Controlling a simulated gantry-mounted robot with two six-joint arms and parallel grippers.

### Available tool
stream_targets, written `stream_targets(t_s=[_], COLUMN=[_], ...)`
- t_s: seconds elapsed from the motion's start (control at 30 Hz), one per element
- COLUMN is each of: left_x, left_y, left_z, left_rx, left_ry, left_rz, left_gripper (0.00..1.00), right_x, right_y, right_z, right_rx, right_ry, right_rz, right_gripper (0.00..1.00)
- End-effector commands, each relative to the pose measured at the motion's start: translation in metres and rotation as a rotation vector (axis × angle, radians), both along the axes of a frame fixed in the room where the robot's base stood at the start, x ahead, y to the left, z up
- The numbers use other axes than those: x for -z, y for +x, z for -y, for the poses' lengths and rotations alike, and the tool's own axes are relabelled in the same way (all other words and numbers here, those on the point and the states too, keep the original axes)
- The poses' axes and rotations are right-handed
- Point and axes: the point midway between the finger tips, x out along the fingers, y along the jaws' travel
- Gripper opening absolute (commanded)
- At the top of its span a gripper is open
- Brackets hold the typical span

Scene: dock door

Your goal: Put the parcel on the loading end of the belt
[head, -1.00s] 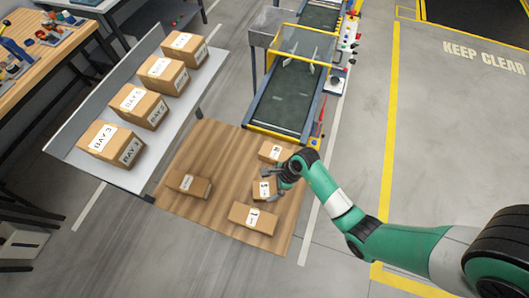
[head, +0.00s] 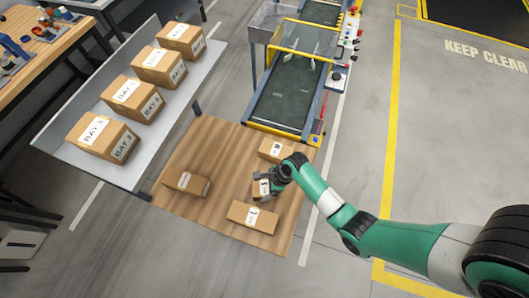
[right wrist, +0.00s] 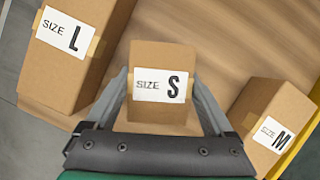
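Small parcel "SIZE S" (head: 262,188) sits on the wooden table (head: 222,150) among other parcels. My right gripper (head: 270,186) is down at it. In the right wrist view the parcel (right wrist: 160,60) stands between the two fingers of the gripper (right wrist: 161,95), one on each side. The fingers look spread, and I cannot tell whether they touch it. The belt (head: 286,95) runs away from the table's far edge, its near end (head: 275,130) edged in yellow. My left gripper is not in view.
Parcel "SIZE L" (right wrist: 75,50) and parcel "SIZE M" (right wrist: 270,122) stand close on either side. Another parcel (head: 187,183) lies at the table's left. Bay cartons (head: 102,137) line a grey shelf at left. A clear guard (head: 303,38) spans the belt.

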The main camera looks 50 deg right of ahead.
Motion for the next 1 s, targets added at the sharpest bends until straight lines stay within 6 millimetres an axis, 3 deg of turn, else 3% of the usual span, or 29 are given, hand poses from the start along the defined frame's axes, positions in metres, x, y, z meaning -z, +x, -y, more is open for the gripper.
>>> stream_targets(t_s=[0.03, 0.27, 0.53, 0.67, 0.8, 1.0], left_x=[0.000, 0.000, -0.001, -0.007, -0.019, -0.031], left_y=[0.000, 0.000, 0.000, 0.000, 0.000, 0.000], left_z=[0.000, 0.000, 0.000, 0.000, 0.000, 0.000], left_rx=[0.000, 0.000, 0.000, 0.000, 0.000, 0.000], left_ry=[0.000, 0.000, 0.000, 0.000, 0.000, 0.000], left_rz=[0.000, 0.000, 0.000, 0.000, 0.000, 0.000], left_gripper=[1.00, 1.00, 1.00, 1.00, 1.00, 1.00], right_x=[0.000, 0.000, -0.002, -0.013, -0.037, -0.085], right_y=[0.000, 0.000, 0.000, 0.001, 0.001, 0.010], right_z=[0.000, 0.000, 0.000, 0.000, 0.000, 0.042], right_rx=[0.000, 0.000, 0.000, -0.001, 0.000, 0.005], right_ry=[0.000, 0.001, 0.001, 0.000, 0.000, -0.002], right_rz=[0.000, -0.001, 0.001, 0.002, 0.004, 0.006], right_gripper=[0.59, 0.19, 0.19, 0.19, 0.19, 0.19])
